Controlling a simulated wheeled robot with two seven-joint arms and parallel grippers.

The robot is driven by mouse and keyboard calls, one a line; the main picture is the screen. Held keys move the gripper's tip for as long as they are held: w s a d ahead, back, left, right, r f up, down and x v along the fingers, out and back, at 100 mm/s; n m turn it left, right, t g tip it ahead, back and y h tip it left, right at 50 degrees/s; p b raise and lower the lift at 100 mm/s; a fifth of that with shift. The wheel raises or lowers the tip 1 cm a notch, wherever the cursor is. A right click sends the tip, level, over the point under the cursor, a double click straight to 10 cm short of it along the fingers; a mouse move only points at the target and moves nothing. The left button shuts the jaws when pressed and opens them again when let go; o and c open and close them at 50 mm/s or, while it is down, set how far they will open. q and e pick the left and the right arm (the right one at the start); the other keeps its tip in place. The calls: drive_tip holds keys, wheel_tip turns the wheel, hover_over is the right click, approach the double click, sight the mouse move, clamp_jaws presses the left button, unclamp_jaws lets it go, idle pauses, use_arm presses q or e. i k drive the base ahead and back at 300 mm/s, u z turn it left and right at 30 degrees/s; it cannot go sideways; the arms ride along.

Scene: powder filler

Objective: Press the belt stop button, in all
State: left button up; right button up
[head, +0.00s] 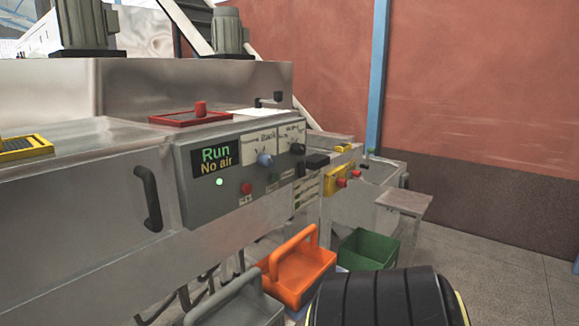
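A grey control panel (235,205) on the machine's front has a display (211,162) reading "Run" and "No air". A red button (246,188) sits low on this panel, with a green button (273,179) to its right. Further right, a small yellow box (338,181) carries red buttons, one at its front (341,183). The labels are too small to read, so I cannot tell which button is the belt stop. Neither of my grippers is in view.
An orange bin (303,272), a grey bin (240,308) and a green bin (366,250) stand below the machine. A black ribbed form (385,298) fills the bottom centre. A black handle (149,198) sticks out at left. The floor (510,275) at right is clear.

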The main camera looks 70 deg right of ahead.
sight(246, 188)
drive_tip(key=z, duration=2.2)
